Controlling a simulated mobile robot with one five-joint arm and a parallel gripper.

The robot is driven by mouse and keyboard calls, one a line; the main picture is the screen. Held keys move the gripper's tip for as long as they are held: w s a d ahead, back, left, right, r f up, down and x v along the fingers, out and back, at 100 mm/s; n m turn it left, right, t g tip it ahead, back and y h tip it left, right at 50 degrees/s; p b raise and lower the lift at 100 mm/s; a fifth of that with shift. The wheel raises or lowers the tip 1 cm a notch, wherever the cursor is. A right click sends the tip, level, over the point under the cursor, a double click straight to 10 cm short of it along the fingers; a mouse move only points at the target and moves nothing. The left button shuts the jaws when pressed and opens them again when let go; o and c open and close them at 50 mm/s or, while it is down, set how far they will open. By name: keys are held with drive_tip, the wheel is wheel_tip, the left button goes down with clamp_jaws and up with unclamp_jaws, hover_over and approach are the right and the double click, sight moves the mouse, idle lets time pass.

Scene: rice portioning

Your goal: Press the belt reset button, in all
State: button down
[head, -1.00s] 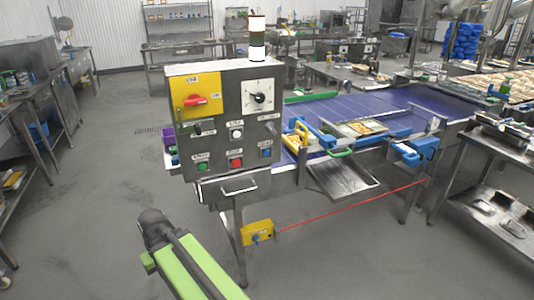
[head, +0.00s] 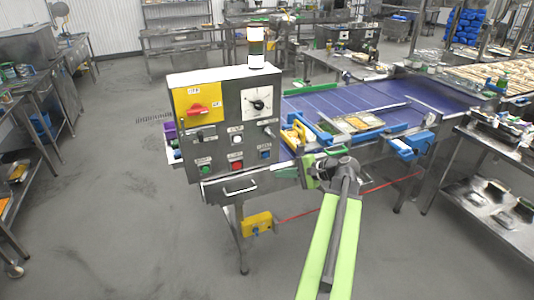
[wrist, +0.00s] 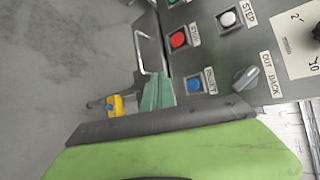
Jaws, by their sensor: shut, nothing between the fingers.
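The control panel (head: 222,118) stands in the middle of the head view. Its blue button (head: 265,154) is at the lower right of the button rows, beside the red button (head: 237,166). In the wrist view the blue button (wrist: 193,84) shows uncovered, with a small label beside it that seems to read RESET. My gripper (head: 309,172) is shut and empty, to the right of the panel in the head view. Its green fingertip (wrist: 158,91) shows left of the blue button in the wrist view, apart from it in the picture. The depth gap cannot be told.
A handle (head: 240,186) sits below. The blue belt (head: 350,101) runs right of the panel. A yellow box (head: 257,223) hangs low.

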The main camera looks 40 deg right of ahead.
sight(265, 155)
drive_tip(key=shift+w, duration=0.1)
idle(0.3)
drive_tip(key=w+d, duration=0.3)
drive_tip(key=w, duration=0.5)
drive_tip(key=shift+d, duration=0.15)
idle(1.8)
drive_tip(key=shift+w+d, duration=0.15)
drive_tip(key=shift+w, duration=0.3)
drive_tip(key=shift+w+d, duration=0.15)
drive_tip(key=shift+w, duration=0.25)
idle(0.6)
idle(0.3)
drive_tip(key=shift+s+a, duration=0.3)
drive_tip(key=shift+s, duration=0.55)
